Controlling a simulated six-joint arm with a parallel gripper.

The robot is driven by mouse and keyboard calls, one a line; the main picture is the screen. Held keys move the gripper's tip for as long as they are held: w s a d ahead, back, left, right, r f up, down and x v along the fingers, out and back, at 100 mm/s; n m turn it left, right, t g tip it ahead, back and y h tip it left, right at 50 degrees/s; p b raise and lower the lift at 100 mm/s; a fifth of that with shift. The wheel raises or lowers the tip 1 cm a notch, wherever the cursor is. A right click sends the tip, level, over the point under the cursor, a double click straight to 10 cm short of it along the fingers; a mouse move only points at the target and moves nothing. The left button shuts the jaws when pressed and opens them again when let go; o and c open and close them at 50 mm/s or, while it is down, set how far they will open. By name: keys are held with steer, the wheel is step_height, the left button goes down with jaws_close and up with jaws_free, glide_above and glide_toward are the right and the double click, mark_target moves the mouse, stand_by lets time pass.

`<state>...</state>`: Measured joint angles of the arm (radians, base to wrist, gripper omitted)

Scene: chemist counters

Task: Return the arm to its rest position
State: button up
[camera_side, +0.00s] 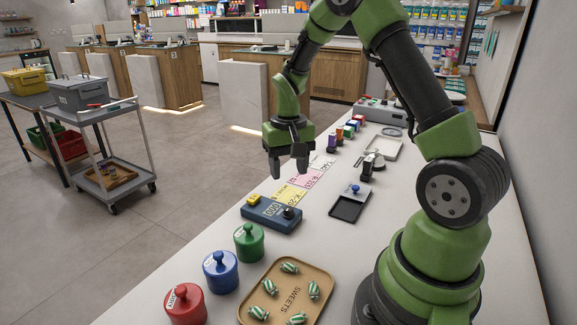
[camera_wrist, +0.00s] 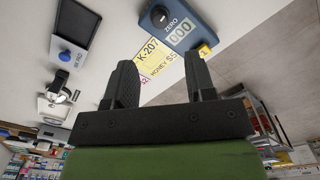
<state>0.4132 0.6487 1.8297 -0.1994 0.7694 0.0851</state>
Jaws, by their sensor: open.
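My green arm stands at the right of the side view, on the white counter (camera_side: 160,290). My gripper (camera_side: 289,172) hangs fingers-down above the counter near the yellow and pink cards. Its two dark fingers are apart with nothing between them. In the wrist view my gripper (camera_wrist: 163,82) also shows its fingers spread and empty.
Red (camera_side: 185,305), blue (camera_side: 220,272) and green (camera_side: 248,243) lidded jars and a sweets tray (camera_side: 260,272) stand at the near end. A black pad (camera_side: 347,208) lies beside my arm. Small coloured bottles (camera_side: 350,130) and a grey device (camera_side: 380,112) are farther back.

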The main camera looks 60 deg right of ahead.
steer(key=s+a+r+n+t, duration=0.1)
steer(key=s+a+r+t, duration=0.25)
steer(key=a+r, duration=0.35)
steer(key=s+a+r+n+t, duration=0.15)
steer(key=s+a+r, duration=0.3)
steer(key=r, duration=0.45)
steer(key=s+a+r+n+t+y, duration=0.1)
steer(key=s+a+r+t+y, duration=0.1)
steer(key=s+a, duration=0.2)
steer(key=s, duration=0.3)
